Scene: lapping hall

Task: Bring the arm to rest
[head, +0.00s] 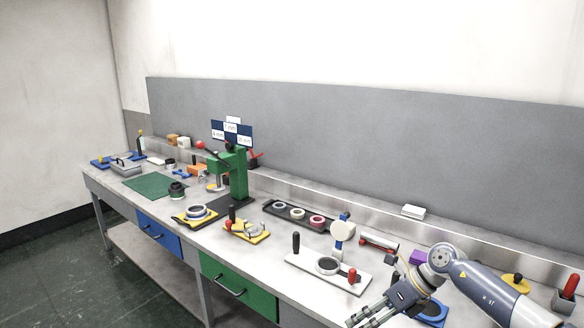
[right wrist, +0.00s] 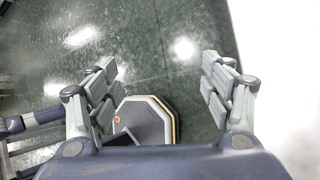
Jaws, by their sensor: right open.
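My right arm comes in from the right of the head view, over the front right part of the workbench (head: 290,290). Its gripper (head: 364,317) points down and left, near the bench's front edge at the bottom of the picture. In the right wrist view the gripper (right wrist: 162,78) has its two fingers wide apart, with nothing between them. Green floor (right wrist: 190,50) lies below the fingers, and a pale strip runs along the right side. My left gripper is in neither view.
Close to the right arm are a white plate fixture (head: 300,262) with black and red handles, a purple block (head: 417,257) and a blue piece (head: 436,312). Farther left stand a black tray of rings (head: 268,208) and a green press (head: 238,178). Open floor (head: 60,260) lies before the bench.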

